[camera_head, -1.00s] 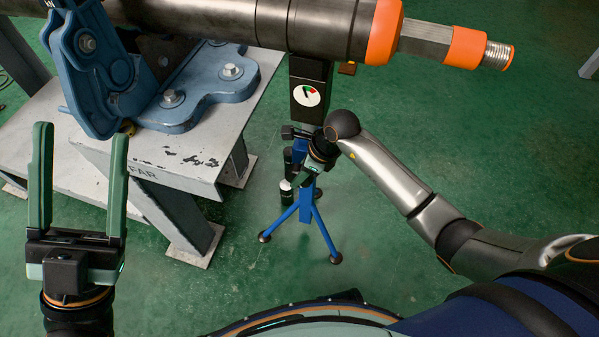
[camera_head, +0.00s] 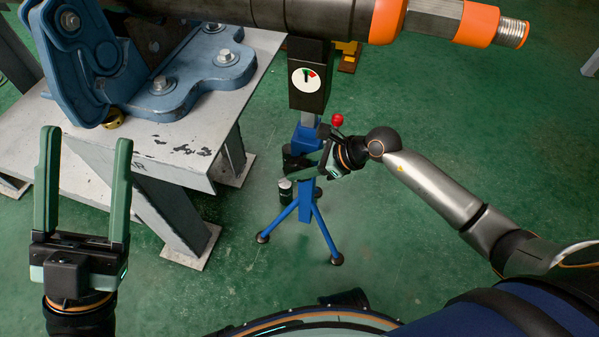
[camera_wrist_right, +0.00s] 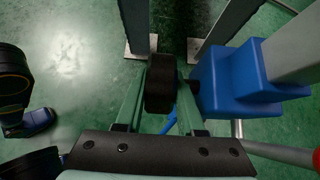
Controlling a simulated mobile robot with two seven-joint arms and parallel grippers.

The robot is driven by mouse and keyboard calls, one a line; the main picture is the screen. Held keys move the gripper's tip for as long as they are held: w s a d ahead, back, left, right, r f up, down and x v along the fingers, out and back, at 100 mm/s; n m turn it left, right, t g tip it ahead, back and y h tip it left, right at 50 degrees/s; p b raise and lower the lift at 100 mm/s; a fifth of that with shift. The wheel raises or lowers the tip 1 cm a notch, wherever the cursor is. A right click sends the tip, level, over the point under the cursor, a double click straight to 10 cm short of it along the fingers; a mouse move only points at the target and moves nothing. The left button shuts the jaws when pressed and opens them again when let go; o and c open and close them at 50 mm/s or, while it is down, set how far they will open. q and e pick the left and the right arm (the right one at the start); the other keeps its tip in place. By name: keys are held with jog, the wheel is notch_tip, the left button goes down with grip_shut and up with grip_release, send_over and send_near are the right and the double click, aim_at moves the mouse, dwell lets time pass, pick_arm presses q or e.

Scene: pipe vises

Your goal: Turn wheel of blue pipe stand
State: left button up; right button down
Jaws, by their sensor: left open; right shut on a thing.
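The blue pipe stand (camera_head: 305,207) is upright on splayed legs below the dark pipe. Its wheel is a black roller-like knob (camera_wrist_right: 160,84) on the side of the blue housing (camera_wrist_right: 235,80) in the right wrist view. My right gripper (camera_wrist_right: 160,95) is shut on this wheel, one green finger on each side. In the head view my right gripper (camera_head: 307,165) is at the stand's post and partly hides the wheel. A red ball handle (camera_head: 337,120) shows just above my right wrist. My left gripper (camera_head: 85,150) is open and empty at the left.
A gauge (camera_head: 306,79) is on the black head of the stand, under the pipe (camera_head: 320,18) with orange bands. A grey table (camera_head: 185,145) carrying a blue vise (camera_head: 185,75) stands left of the stand. Green floor is clear at the right.

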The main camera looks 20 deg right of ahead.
pick_arm(q)
jog(key=shift+f, duration=0.2)
pick_arm(e)
jog(key=c, duration=0.5)
grip_release()
pick_arm(q)
jog(key=shift+r, duration=0.1)
pick_arm(e)
jog(key=shift+s+d+r, duration=0.15)
jog(key=shift+d+r, duration=0.15)
pick_arm(q)
jog(key=shift+a+r+m+p, duration=0.2)
jog(key=shift+r+m+p, duration=0.2)
jog(key=shift+r+p, duration=1.5)
pick_arm(e)
jog(key=shift+v, duration=5.8)
jog(key=shift+s+f, duration=0.1)
